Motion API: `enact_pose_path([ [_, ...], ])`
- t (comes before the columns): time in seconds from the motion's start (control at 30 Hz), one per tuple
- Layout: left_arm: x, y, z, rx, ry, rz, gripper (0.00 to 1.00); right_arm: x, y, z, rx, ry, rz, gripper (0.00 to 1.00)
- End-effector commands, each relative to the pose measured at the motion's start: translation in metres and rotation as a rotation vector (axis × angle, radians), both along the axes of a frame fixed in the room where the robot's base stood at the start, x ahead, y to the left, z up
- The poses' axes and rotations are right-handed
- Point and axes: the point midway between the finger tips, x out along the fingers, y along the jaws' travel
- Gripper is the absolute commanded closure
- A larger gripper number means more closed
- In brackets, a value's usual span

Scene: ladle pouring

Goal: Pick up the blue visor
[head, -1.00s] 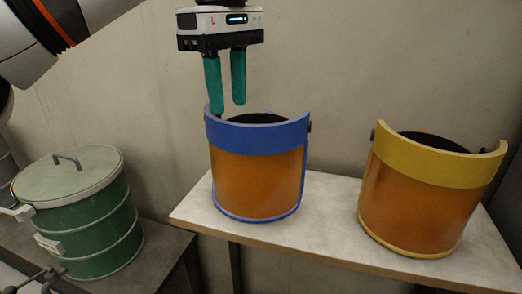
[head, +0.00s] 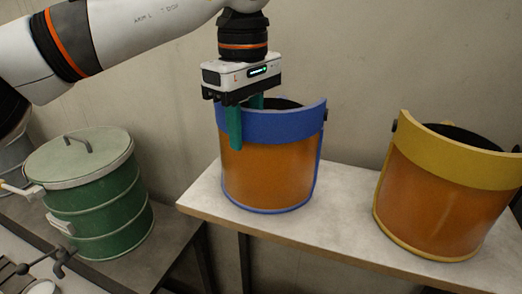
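The blue visor (head: 290,128), with a blue top band and an orange shield, stands upright on a light table. My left gripper (head: 246,124) points down over the left part of its band. One teal finger is in front of the band, and the other goes down behind its rim, where its tip is hidden. The fingers are apart and straddle the band. I cannot tell whether either touches it. My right gripper is not in view.
A yellow visor (head: 450,165) stands to the right on the same table (head: 345,224). A green lidded drum (head: 105,205) stands lower at the left. A wall is close behind. Bare tabletop lies between the visors.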

Motion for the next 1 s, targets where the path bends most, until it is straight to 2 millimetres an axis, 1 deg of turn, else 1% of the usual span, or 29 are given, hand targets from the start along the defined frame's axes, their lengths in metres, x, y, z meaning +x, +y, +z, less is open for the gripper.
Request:
enact_pose_path([
  [0.03, 0.000, 0.001, -0.006, 0.002, 0.002, 0.000, 0.67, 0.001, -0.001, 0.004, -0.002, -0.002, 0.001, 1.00],
  [0.1, 0.000, 0.000, -0.014, 0.001, 0.001, 0.001, 0.67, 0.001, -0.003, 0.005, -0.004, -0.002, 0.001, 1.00],
  [0.2, 0.000, 0.000, -0.021, 0.000, 0.000, 0.001, 0.67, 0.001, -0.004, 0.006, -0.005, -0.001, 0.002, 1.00],
  [0.4, 0.000, 0.000, -0.022, -0.001, -0.001, 0.001, 0.67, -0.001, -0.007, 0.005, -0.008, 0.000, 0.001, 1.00],
  [0.43, 0.000, 0.000, -0.022, -0.001, -0.001, 0.001, 0.68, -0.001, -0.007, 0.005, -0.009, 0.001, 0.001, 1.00],
  [0.6, 0.000, 0.000, -0.022, -0.001, -0.001, 0.001, 0.96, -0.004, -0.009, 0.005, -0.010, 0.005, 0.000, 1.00],
  [0.63, 0.000, 0.000, -0.022, -0.001, -0.001, 0.001, 1.00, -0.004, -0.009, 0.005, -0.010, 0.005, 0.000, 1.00],
  [1.0, 0.000, 0.000, -0.020, -0.002, -0.002, 0.001, 1.00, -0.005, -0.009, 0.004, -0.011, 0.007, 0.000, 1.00],
])
